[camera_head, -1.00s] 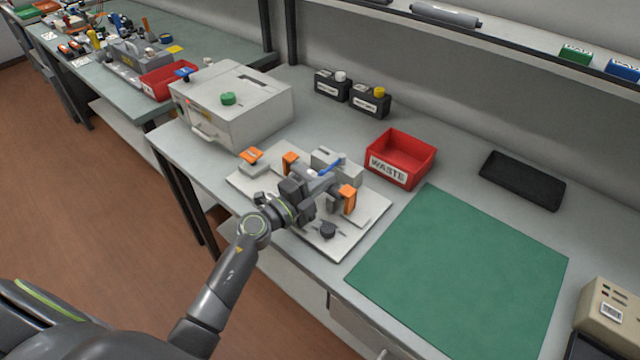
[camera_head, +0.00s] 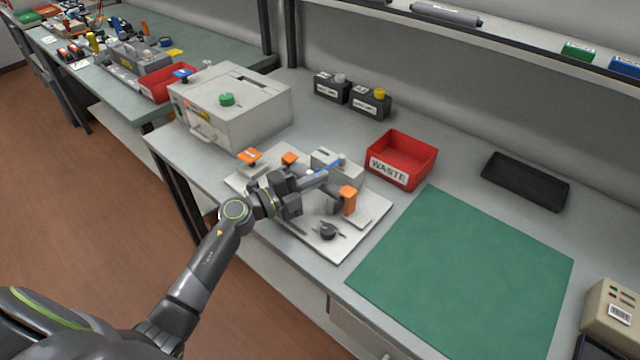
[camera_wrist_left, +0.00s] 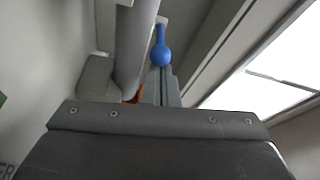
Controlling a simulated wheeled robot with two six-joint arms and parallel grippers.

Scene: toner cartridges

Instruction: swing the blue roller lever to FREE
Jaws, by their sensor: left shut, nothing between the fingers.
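The blue roller lever (camera_head: 335,164) is on the fixture on the pale base plate (camera_head: 340,246), by a grey block (camera_head: 347,172). In the left wrist view its blue ball end (camera_wrist_left: 161,54) hangs on a blue stem, just beyond my gripper's dark front, beside a grey cylinder (camera_wrist_left: 134,45). My left gripper (camera_head: 314,180) is shut and empty, low over the plate, with its tip close to the lever. I cannot tell whether they touch. The gripper hides part of the fixture. The FREE marking is not readable. My right gripper is not in view.
Orange clamps stand left (camera_head: 290,158) and right (camera_head: 348,199) of my gripper. A black knob (camera_head: 328,231) is at the plate's front. A red WASTE bin (camera_head: 402,157) is behind right, a printer-like box (camera_head: 232,105) behind left. The green mat (camera_head: 460,275) is clear.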

